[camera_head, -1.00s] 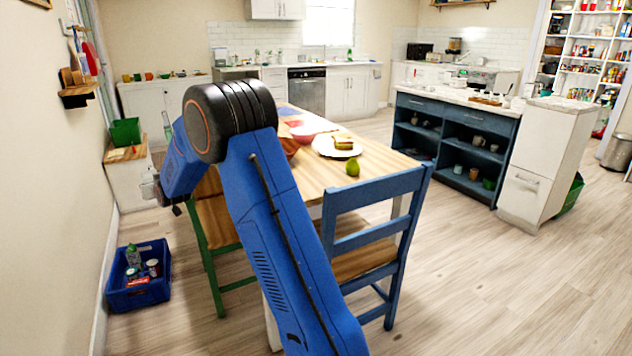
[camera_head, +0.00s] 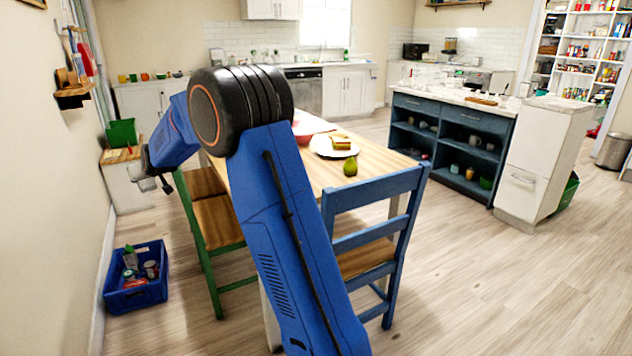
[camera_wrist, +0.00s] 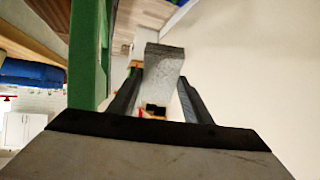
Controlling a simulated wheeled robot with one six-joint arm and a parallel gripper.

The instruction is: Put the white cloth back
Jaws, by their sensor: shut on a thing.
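In the wrist view my gripper (camera_wrist: 159,78) is shut on a pale grey-white, slab-like thing (camera_wrist: 164,66), which looks like the white cloth folded up. It sticks out past the fingertips. In the head view my gripper (camera_head: 150,180) is at the left, beyond the green chair and in front of the low white cabinet by the wall. The held cloth is too small there to make out clearly.
A green chair (camera_head: 205,240) stands close to my gripper, beside the wooden table (camera_head: 300,178). A blue crate (camera_head: 125,298) with cans sits on the floor by the left wall. A green bin (camera_head: 122,133) stands on the low cabinet (camera_head: 128,188). A blue chair (camera_head: 378,220) stands right of my arm.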

